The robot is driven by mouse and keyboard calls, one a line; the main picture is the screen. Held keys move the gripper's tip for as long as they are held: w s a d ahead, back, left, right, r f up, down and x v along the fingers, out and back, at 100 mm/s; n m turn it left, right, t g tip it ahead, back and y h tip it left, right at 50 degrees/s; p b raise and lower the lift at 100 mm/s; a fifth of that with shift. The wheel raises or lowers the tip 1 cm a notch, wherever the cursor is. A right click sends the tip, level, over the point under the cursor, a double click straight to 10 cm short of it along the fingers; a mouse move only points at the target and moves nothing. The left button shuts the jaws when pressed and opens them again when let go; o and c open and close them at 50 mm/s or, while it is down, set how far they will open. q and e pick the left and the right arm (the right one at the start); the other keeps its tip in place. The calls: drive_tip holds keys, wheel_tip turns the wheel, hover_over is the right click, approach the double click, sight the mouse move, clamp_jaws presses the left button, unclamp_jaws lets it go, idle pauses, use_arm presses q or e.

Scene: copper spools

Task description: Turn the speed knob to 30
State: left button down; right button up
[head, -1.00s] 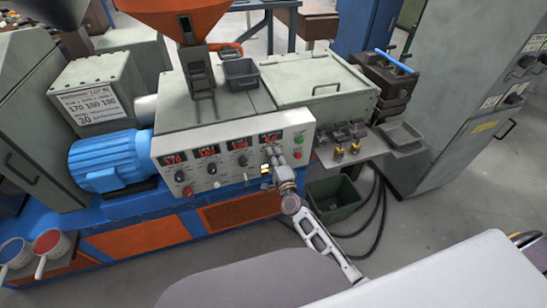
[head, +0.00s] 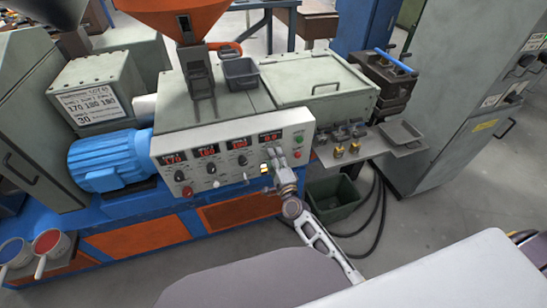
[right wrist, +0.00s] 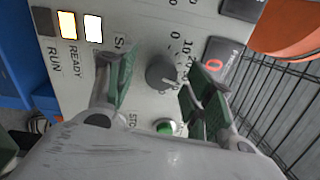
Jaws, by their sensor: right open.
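The speed knob (right wrist: 160,72) is a dark grey round knob on the light control panel (right wrist: 140,20). Printed scale numbers, including 0, 10 and 20, sit around it; its exact pointer setting is hard to read. My right gripper (right wrist: 158,88) is open, with one green-padded finger on each side of the knob and gaps between. In the head view my right gripper (head: 280,168) is in front of the panel's right end and hides the knob. The red display (head: 270,137) above it seems to read zero. My left gripper is not in view.
A green button (right wrist: 166,127) sits close to the knob, near the fingers. Lit orange and white lamps (right wrist: 80,26) are at the panel's left in the wrist view. A shelf with small brass parts (head: 345,150) stands right of the panel; a dark green bin (head: 335,197) is below.

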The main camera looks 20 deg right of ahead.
drive_tip(key=s, duration=1)
drive_tip(key=shift+s+d+f, duration=0.15)
drive_tip(key=shift+s+f, duration=0.05)
idle(0.6)
